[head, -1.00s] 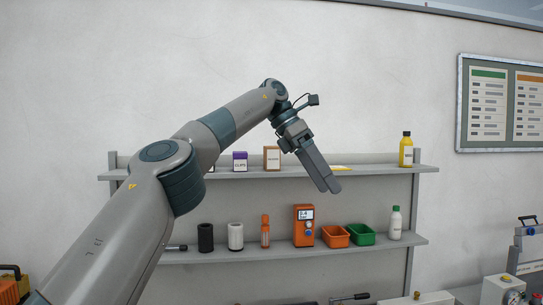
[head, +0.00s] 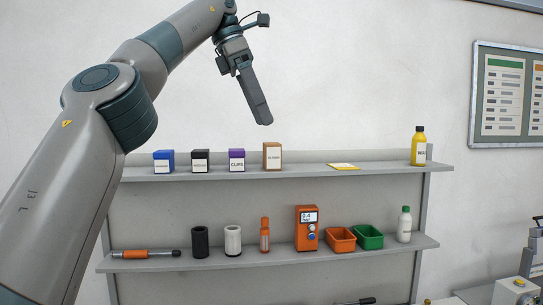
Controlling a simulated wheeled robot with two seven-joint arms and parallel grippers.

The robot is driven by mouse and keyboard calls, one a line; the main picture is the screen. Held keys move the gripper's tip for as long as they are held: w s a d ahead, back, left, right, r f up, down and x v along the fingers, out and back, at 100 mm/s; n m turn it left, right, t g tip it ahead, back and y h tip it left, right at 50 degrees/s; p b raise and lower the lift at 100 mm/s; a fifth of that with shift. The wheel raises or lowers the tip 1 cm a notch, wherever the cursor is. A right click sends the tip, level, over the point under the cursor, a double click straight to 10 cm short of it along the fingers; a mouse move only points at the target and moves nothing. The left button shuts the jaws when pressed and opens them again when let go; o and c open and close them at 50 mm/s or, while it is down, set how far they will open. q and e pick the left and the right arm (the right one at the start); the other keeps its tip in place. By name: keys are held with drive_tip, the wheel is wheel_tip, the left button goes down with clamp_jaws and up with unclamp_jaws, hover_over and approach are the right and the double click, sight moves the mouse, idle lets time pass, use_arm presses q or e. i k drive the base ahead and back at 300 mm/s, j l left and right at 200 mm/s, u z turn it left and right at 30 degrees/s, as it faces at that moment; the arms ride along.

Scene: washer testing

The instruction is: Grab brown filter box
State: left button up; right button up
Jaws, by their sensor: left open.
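The brown filter box (head: 272,156) stands upright on the upper shelf, with a white label on its front. It is the rightmost and tallest box in a row of boxes. My left gripper (head: 266,122) points downward above the brown box, with a visible gap between them in the head view. It holds nothing. Its fingers overlap from this angle. How far it is in front of the shelf is hard to tell. My right gripper is not in view.
A purple box (head: 237,160), a black box (head: 200,161) and a blue box (head: 164,161) stand left of the brown box. A yellow card (head: 344,167) and yellow bottle (head: 418,146) are to its right. The lower shelf (head: 290,259) holds an orange device (head: 307,228) and bins.

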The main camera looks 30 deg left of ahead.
sight(273, 151)
drive_tip(key=i+j, duration=0.85)
drive_tip(key=i, duration=0.15)
